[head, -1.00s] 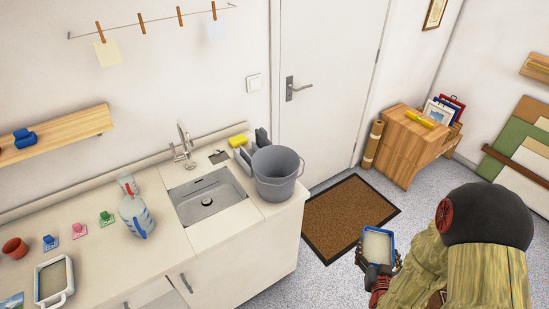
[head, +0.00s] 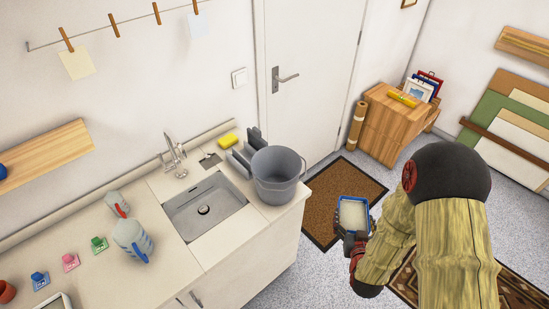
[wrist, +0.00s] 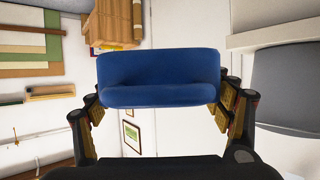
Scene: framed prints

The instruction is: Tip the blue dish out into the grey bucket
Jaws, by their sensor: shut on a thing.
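The blue dish (head: 341,217) is a small rectangular tray with pale contents, held roughly level over the floor to the right of the counter. My gripper (head: 352,238) is shut on its near side in the head view. In the wrist view the dish's blue side (wrist: 158,78) sits between the two fingers (wrist: 165,105). The grey bucket (head: 277,175) stands upright on the counter's right end, to the left of the dish and apart from it. The inside of the bucket's bottom is hidden.
A sink (head: 205,205) with a tap lies left of the bucket. A yellow sponge (head: 227,141) and grey upright plates (head: 243,160) stand behind it. A jug (head: 132,238) is further left. A brown doormat (head: 325,190) and wooden cabinet (head: 392,125) are on the right.

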